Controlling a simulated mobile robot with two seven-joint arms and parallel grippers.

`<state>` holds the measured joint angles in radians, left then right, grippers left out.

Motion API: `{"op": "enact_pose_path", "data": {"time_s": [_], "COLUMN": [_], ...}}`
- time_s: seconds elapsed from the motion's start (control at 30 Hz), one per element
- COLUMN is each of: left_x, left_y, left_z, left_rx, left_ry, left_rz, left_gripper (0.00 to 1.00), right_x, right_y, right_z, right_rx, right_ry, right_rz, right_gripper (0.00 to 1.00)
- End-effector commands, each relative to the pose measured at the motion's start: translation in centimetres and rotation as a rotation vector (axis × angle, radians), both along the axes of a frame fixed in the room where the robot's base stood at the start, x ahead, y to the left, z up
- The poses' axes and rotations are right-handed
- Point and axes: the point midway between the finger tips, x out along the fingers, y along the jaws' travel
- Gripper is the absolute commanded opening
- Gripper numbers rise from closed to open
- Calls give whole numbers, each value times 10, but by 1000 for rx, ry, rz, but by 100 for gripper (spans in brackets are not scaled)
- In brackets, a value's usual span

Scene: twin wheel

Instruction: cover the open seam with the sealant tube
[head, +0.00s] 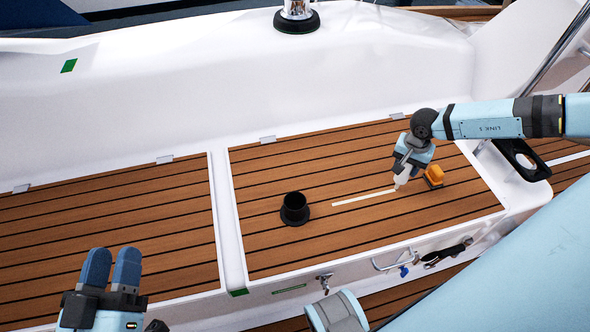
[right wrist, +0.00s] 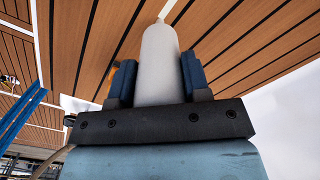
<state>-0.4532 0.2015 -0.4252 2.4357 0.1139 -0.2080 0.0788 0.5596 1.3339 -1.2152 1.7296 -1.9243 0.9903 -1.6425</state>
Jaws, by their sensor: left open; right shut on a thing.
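The sealant tube (right wrist: 159,65) is white with a narrow tip. My right gripper (right wrist: 158,82) is shut on it, a blue finger on each side. In the head view the tube (head: 402,178) points down at the teak deck panel, its tip close to the right end of a pale line, the seam (head: 363,198). I cannot tell whether the tip touches the wood. Whether any of the pale line is covered with sealant is too small to tell. My left gripper (head: 111,268) is open and empty at the lower left, over the left teak panel.
A black round cup (head: 295,209) stands left of the seam. An orange block-like tool (head: 434,176) sits just right of the tube. The white locker front carries a latch (head: 324,282) and a handle (head: 392,260). The left teak panel (head: 110,220) is clear.

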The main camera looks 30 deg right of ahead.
Motion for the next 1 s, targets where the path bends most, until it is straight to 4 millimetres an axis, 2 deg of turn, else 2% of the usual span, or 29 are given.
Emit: {"op": "enact_pose_path", "data": {"time_s": [0.87,1.0], "left_x": [1,1], "left_y": [1,1], "left_z": [-10,-7], "left_rx": [4,4], "left_ry": [4,3], "left_rz": [2,2], "left_gripper": [43,43], "right_x": [0,2], "right_y": [0,7], "right_z": [-12,-11], "right_rx": [1,2], "right_ry": [-1,-1], "right_rz": [0,1], "right_gripper": [25,25]}}
